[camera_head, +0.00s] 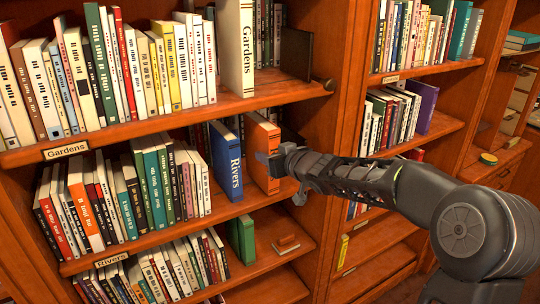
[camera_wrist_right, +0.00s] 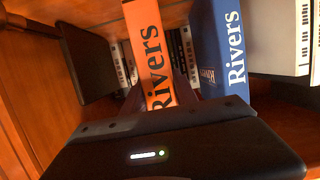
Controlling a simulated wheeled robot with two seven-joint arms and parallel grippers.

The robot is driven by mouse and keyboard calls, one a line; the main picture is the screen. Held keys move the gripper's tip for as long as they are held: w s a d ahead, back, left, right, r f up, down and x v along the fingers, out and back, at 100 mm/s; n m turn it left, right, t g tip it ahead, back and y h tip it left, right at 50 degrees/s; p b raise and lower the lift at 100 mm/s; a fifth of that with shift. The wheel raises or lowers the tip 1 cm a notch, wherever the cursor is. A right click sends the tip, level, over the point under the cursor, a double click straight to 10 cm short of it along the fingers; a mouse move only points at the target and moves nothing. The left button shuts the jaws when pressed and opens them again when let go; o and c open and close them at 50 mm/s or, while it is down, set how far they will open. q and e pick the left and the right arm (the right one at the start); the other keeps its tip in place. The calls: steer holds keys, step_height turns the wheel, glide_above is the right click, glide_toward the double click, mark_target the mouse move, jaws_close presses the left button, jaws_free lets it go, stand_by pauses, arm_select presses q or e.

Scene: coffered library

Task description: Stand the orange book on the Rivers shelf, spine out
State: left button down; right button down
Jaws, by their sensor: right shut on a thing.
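The orange book (camera_head: 262,140) stands upright on the middle shelf, whose front edge carries the Rivers label (camera_head: 111,258). My right gripper (camera_head: 276,168) reaches in from the right and is shut on the orange book near its spine. In the right wrist view the orange book (camera_wrist_right: 148,45) shows its spine, lettered Rivers, facing out. My gripper body (camera_wrist_right: 170,145) fills the bottom of that view, and its fingertips are hard to make out. The book's lower part is partly hidden by the gripper in the head view. My left gripper is not in view.
A blue Rivers book (camera_head: 226,160) stands just left of the orange book, with a small gap between. A row of books (camera_head: 180,185) fills the shelf further left. In the wrist view a dark panel (camera_wrist_right: 88,55) stands on the orange book's other side.

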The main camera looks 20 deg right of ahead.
steer(key=shift+f, duration=0.1)
steer(key=c, duration=1)
jaws_free()
steer(key=shift+c, duration=0.2)
steer(key=shift+o, duration=0.8)
steer(key=v, duration=0.7)
steer(key=shift+s+p, duration=0.45)
steer(key=shift+d+n, duration=0.1)
steer(key=shift+n, duration=0.2)
